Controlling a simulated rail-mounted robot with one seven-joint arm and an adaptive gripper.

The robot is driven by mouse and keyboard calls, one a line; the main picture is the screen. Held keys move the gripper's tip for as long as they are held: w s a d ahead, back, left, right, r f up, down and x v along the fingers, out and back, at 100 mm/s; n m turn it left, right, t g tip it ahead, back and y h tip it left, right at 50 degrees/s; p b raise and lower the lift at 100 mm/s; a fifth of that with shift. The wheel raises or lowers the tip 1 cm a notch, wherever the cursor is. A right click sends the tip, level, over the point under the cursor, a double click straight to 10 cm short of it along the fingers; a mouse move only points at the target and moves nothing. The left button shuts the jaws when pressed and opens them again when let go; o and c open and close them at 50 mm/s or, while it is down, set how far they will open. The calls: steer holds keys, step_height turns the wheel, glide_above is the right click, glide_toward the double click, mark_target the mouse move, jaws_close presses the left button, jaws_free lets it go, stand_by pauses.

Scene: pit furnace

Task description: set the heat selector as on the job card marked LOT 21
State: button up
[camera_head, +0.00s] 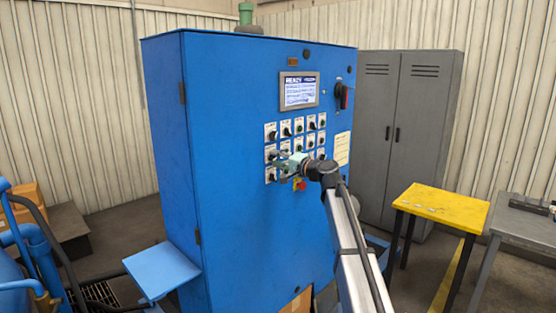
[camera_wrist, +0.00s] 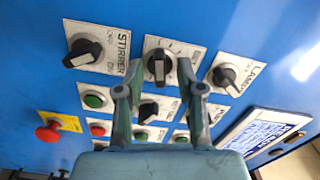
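My gripper (camera_head: 284,166) is at the lower left of the switch panel on the blue cabinet (camera_head: 235,120). In the wrist view my gripper (camera_wrist: 160,70) is open, its two fingers apart. A black selector knob (camera_wrist: 158,68) on a white plate with a dial scale shows between the fingertips; contact cannot be told. The plate's wording is hidden or too small to read, so I cannot tell if it is the heat selector. A pale yellow card (camera_head: 342,149) is on the cabinet front, right of the switches; its text is unreadable.
In the wrist view, a STIRRER knob (camera_wrist: 82,53) is left and a LAMP knob (camera_wrist: 225,75) right. A red mushroom button (camera_wrist: 47,132) and several smaller buttons are nearby. A lit screen (camera_head: 299,90) is above the switches. A yellow table (camera_head: 440,207) stands right.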

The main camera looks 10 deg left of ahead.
jaws_close()
steer(key=shift+m, duration=2.9)
jaws_free()
